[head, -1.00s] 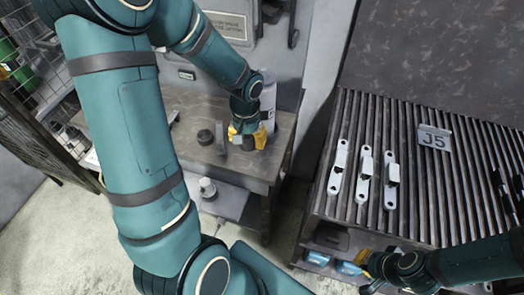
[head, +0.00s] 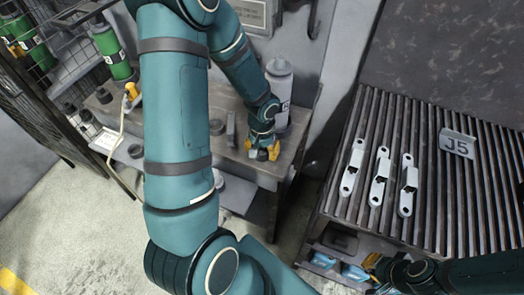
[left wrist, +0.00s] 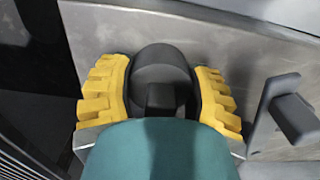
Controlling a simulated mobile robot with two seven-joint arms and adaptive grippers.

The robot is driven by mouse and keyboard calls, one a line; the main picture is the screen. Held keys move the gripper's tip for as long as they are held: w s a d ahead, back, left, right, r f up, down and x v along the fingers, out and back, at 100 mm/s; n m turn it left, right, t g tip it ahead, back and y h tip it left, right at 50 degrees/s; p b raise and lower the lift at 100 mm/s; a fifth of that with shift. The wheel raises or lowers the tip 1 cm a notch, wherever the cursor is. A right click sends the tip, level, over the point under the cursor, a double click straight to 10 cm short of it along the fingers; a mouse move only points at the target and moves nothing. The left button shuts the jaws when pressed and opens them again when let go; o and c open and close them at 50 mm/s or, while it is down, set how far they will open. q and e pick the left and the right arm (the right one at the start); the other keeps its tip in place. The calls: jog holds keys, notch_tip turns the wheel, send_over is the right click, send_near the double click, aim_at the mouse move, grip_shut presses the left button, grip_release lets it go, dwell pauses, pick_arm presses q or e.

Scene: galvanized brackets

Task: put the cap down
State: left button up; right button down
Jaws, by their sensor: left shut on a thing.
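My left gripper (head: 262,150) is over the right part of the dark workbench (head: 200,105), close to its front edge. Its yellow fingers are shut on a black round cap (left wrist: 160,75), seen between them in the left wrist view. In the head view the cap is mostly hidden by the fingers; I cannot tell whether it touches the bench top. My right gripper (head: 373,266) is at the lower right, by the front of the roller table; its fingertips are too small and partly hidden to read.
A grey bottle (head: 281,88) stands just behind my left gripper. Green canisters (head: 112,52) are at left.

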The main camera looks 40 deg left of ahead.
pick_arm(q)
jog(key=shift+r, duration=0.1)
jog(key=shift+f, duration=0.2)
jog(key=o, duration=1.2)
jog(key=shift+c, duration=0.2)
jog(key=shift+r, duration=0.2)
notch_tip(320, 180, up, 12)
jog(key=p, duration=0.3)
